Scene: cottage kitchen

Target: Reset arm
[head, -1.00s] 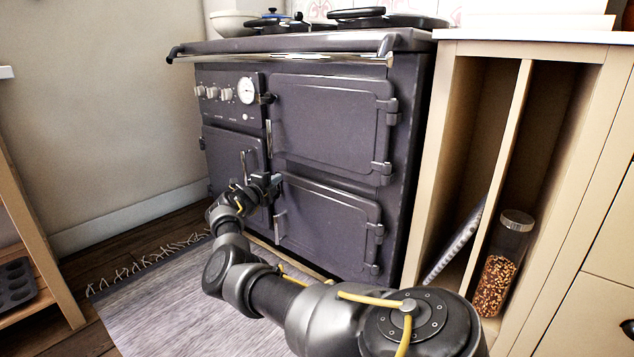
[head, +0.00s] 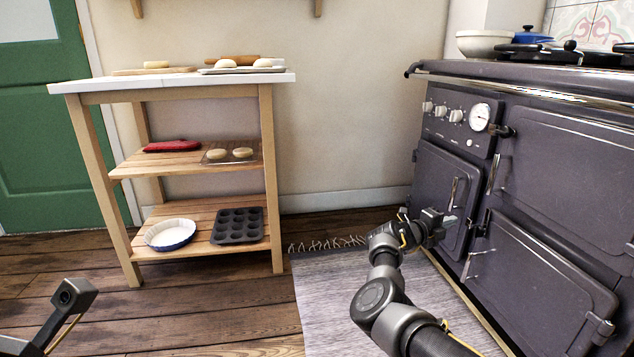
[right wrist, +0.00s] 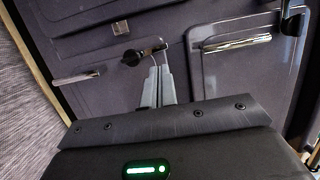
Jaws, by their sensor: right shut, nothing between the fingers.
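My right gripper (head: 446,222) is in front of the lower left door (head: 445,185) of the dark stove in the head view. The right wrist view shows its two grey fingers (right wrist: 159,88) together and empty, pointing at the stove front near a dark door latch. Whether the fingertips touch the stove I cannot tell. The lower stove doors look shut. Part of my left arm shows at the lower left of the head view, with no gripper fingers visible.
The dark stove (head: 545,150) stands close on the right. A wooden shelf table (head: 180,84) with buns, a muffin tin (head: 238,226) and a pie dish (head: 171,235) stands against the wall. A grey rug (head: 335,300) lies before the stove. Wooden floor between is clear.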

